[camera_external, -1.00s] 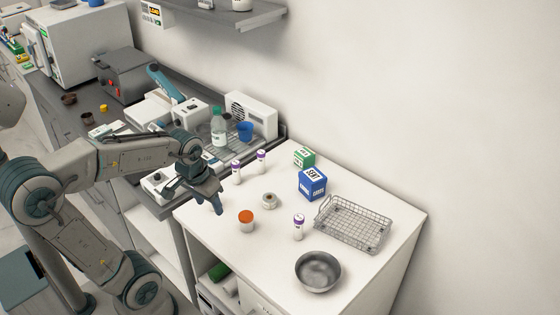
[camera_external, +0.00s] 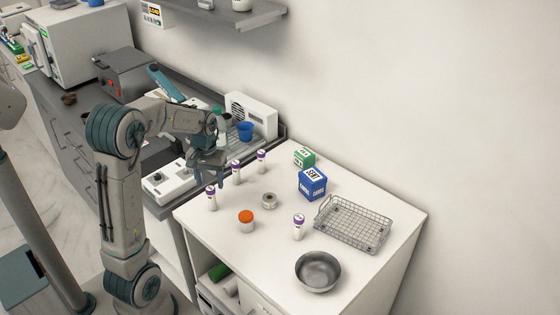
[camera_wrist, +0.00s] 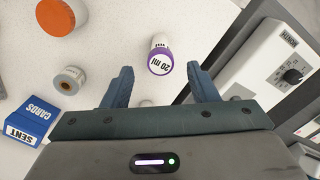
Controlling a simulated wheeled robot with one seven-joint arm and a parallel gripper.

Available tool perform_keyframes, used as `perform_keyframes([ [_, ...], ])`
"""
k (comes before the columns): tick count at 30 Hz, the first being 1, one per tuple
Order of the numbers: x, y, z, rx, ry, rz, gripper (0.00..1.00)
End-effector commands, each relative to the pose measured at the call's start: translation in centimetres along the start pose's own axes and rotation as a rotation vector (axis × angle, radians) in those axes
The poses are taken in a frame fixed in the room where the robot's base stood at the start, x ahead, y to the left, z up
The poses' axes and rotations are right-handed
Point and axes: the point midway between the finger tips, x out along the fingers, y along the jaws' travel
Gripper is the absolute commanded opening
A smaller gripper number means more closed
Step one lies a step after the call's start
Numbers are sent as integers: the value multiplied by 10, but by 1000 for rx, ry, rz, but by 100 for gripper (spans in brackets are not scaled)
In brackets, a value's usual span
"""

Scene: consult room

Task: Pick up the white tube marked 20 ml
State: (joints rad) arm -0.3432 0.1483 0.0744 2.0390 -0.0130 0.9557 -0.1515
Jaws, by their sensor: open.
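The white tube with a purple cap marked "20 ml" (camera_wrist: 160,57) stands upright, just beyond the gap between my fingertips in the wrist view. It appears to be the front-left tube (camera_external: 211,198) on the white table in the external view. My gripper (camera_wrist: 162,84) is open and empty, with one finger on each side. In the external view my gripper (camera_external: 208,174) hangs above and slightly behind that tube. Other purple-capped tubes stand behind it (camera_external: 236,173), further back (camera_external: 261,161) and at the front right (camera_external: 298,228); their markings are unreadable there.
Close by stand an orange-lidded jar (camera_external: 246,220) and a small roll (camera_external: 269,201). A blue card box (camera_external: 313,186), a green box (camera_external: 304,157), a wire basket (camera_external: 385,237) and a metal bowl (camera_external: 318,272) lie further right. A white knobbed device (camera_wrist: 275,70) is beside the table.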

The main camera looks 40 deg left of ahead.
Motion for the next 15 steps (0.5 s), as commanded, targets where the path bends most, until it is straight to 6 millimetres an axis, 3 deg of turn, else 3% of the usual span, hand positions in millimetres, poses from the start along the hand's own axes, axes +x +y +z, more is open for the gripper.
perform_keyframes([
  [3, 17, 0, 0, 0, -3, 0, 53],
  [11, 37, -1, 2, -1, -3, 0, 53],
  [15, 59, -2, 3, -1, -5, 0, 53],
])
